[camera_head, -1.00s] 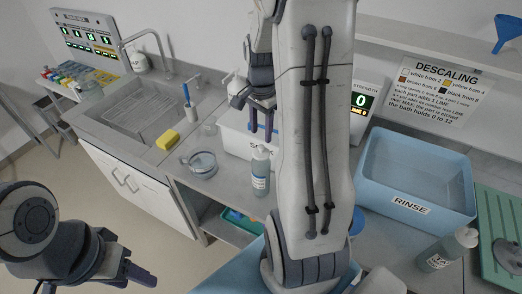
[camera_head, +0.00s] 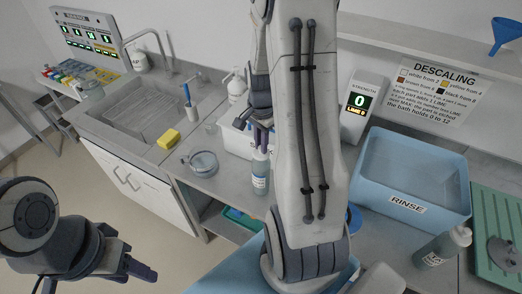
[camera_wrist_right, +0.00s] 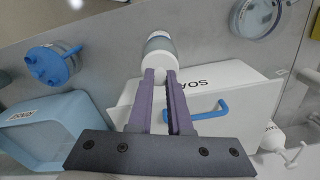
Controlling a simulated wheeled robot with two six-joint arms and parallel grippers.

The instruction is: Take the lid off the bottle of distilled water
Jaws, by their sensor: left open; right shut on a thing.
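A clear bottle with a blue-and-white label (camera_head: 260,180) stands upright on the counter; its label is too small to read. My right gripper (camera_head: 264,146) is over its top, pointing down, and is shut on the white lid, which the fingers mostly hide in the head view. In the right wrist view the white lid (camera_wrist_right: 156,62) sits between the fingertips, with the bottle body (camera_wrist_right: 160,42) beyond it. I cannot tell whether the lid is still seated on the neck. My left gripper (camera_head: 144,270) is open and empty at the lower left, away from the counter.
A white SOAK bin (camera_wrist_right: 222,96) is close behind the bottle. A glass dish (camera_head: 203,165) and yellow sponge (camera_head: 168,139) lie to the left. A blue RINSE tub (camera_head: 408,207) and another bottle (camera_head: 438,250) stand to the right. My right arm blocks the middle.

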